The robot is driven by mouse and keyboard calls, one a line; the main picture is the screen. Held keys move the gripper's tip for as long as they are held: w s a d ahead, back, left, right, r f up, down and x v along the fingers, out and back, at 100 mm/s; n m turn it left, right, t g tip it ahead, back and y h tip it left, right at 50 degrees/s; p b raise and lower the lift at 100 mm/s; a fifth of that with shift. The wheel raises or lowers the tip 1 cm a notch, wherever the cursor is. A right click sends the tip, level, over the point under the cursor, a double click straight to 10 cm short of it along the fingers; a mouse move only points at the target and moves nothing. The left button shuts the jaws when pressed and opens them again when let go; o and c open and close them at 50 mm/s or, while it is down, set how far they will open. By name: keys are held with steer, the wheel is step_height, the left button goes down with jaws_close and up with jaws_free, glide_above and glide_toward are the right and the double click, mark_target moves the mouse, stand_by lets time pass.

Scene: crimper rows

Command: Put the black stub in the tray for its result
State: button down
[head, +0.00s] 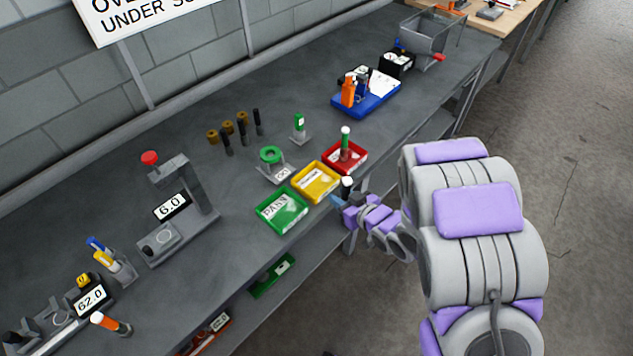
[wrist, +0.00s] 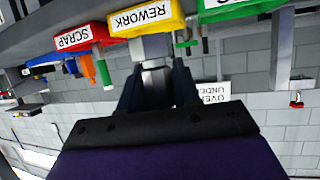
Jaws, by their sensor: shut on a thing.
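My gripper (head: 345,202) is shut on the black stub (head: 347,187), which stands about upright with a pale top end. The wrist view, upside down, shows the dark fingers (wrist: 157,88) around a grey piece below the REWORK tray (wrist: 147,17).
A tester with a red knob reads 6.0 (head: 171,206). A gauge at the left reads 62.0 (head: 91,300). A green ring (head: 270,155) on a stand, a green block (head: 299,124) and several dark and brown pieces stand behind the trays. A blue tray (head: 368,102) is further right.

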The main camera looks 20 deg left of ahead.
steer(key=a, duration=0.3)
steer(key=b, duration=0.2)
glide_toward(306, 168)
steer(key=w+a, duration=0.2)
steer(key=a, duration=0.1)
steer(key=w+a+r, duration=0.1)
steer(key=a, duration=0.1)
steer(key=shift+w+a, duration=0.1)
steer(key=shift+a, duration=0.15)
steer(key=shift+w, duration=0.15)
steer(key=f, duration=0.1)
steer(key=d+f+b, duration=0.1)
steer(key=f, duration=0.1)
steer(key=shift+d+f+b, duration=0.15)
steer(key=shift+b, duration=0.15)
steer(key=shift+a, duration=0.3)
steer(key=c, duration=1.1)
jaws_free()
steer(key=shift+a+f, duration=0.15)
steer(key=shift+a, duration=0.1)
steer(key=shift+o, duration=1.4)
steer(key=shift+d, duration=0.4)
